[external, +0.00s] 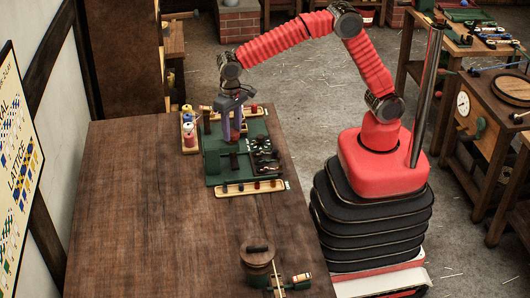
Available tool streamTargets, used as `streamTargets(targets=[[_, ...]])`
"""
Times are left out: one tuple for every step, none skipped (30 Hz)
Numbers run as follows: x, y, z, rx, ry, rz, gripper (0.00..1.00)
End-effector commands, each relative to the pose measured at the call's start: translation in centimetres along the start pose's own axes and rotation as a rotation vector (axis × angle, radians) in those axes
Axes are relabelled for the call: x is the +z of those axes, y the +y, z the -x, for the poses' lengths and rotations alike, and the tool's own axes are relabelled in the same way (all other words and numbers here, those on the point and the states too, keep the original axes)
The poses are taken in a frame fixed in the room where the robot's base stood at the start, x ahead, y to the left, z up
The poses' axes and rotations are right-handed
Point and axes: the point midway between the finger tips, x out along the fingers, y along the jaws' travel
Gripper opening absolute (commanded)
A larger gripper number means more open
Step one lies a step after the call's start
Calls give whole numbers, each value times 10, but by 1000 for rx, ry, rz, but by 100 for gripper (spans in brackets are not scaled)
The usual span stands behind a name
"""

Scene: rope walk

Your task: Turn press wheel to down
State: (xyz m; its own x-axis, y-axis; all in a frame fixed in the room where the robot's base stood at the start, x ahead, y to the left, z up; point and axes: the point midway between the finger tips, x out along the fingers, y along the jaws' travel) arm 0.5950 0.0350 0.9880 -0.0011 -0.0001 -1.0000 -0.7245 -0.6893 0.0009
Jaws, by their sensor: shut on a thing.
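A green board (213,171) lies on the wooden table and carries several small dark fittings. Whether this part belongs to the press wheel I cannot tell. Dark round fittings (263,146) sit on the board to the right of my gripper. The press wheel's setting is too small and too covered to read.
A tray of spools (189,143) stands left of the board. A round wooden lidded thing (257,256) stands at the table's near right. The table's left side (130,210) is clear.

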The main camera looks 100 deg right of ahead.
Motion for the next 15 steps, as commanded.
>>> streamTargets(targets=[[-1, -1, 1, -3, 3, -41, 16], [-1, -1, 1, -3, 3, -70, 16], [-1, -1, 1, -3, 3, -108, 16], [-1, -1, 1, -3, 3, -136, 16], [-1, -1, 1, -3, 3, -165, 16], [-1, -1, 1, -3, 3, -203, 16], [-1, -1, 1, -3, 3, -231, 16], [-1, -1, 1, -4, 3, -260, 16], [-1, -1, 1, -4, 3, -298, 16], [-1, -1, 1, -4, 2, -326, 16], [-1, -1, 1, -4, 2, -355, 16], [-1, -1, 1, -4, 2, -392, 16], [-1, -1, 1, -4, 2, -421, 16], [-1, -1, 1, -4, 2, -450, 16], [-1, -1, 1, -4, 2, -487, 16]])
